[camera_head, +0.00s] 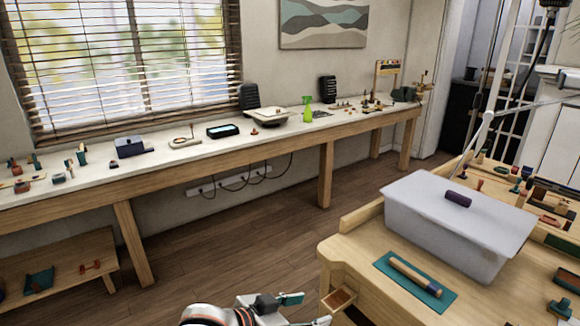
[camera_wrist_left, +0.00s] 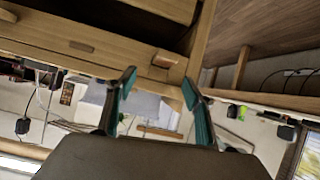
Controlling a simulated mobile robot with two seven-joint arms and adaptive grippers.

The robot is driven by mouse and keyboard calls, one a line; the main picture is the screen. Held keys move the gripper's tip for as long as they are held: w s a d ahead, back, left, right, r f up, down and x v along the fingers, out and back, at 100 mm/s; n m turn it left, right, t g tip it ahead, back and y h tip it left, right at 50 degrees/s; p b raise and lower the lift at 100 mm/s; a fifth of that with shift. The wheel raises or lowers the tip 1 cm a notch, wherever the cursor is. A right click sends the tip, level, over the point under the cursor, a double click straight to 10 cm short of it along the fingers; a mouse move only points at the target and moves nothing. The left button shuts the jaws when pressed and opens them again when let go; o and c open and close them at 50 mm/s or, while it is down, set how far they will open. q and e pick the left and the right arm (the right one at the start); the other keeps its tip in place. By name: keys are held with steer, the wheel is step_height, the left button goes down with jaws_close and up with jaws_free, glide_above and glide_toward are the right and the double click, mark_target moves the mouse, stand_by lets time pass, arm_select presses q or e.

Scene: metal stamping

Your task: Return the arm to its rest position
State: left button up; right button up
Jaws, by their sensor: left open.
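My left gripper (camera_head: 303,309) shows at the bottom edge of the head view, in front of the near-left corner of the wooden workbench (camera_head: 350,268). One teal-padded finger is clear; the rest is partly cut off by the frame. In the left wrist view the gripper (camera_wrist_left: 157,84) has its two teal-lined fingers spread apart with nothing between them. My right gripper is not in view.
A translucent lidded bin (camera_head: 440,232) and a wooden rod on a teal mat (camera_head: 432,293) are on the workbench. A small open drawer (camera_head: 340,297) sticks out near my gripper. The floor (camera_head: 235,250) between the workbench and long wall table (camera_head: 190,160) is clear.

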arm_select(q)
steer(key=s+a+f+n+t+y, duration=0.1)
steer(key=s+a+f+y, duration=0.1)
steer(key=s+a+f, duration=0.4)
steer(key=s+a+f+n+t+y, duration=0.1)
steer(key=s+a+f, duration=0.4)
steer(key=a+f, duration=0.6)
steer(key=s+a+f+n+t+y, duration=0.1)
steer(key=s+a+f+n+y, duration=0.2)
steer(key=s+a+f+y, duration=0.2)
steer(key=s+a+f, duration=0.1)
steer(key=a+f, duration=0.2)
steer(key=a, duration=0.1)
steer(key=shift+s+f, duration=0.2)
steer(key=shift+s, duration=0.1)
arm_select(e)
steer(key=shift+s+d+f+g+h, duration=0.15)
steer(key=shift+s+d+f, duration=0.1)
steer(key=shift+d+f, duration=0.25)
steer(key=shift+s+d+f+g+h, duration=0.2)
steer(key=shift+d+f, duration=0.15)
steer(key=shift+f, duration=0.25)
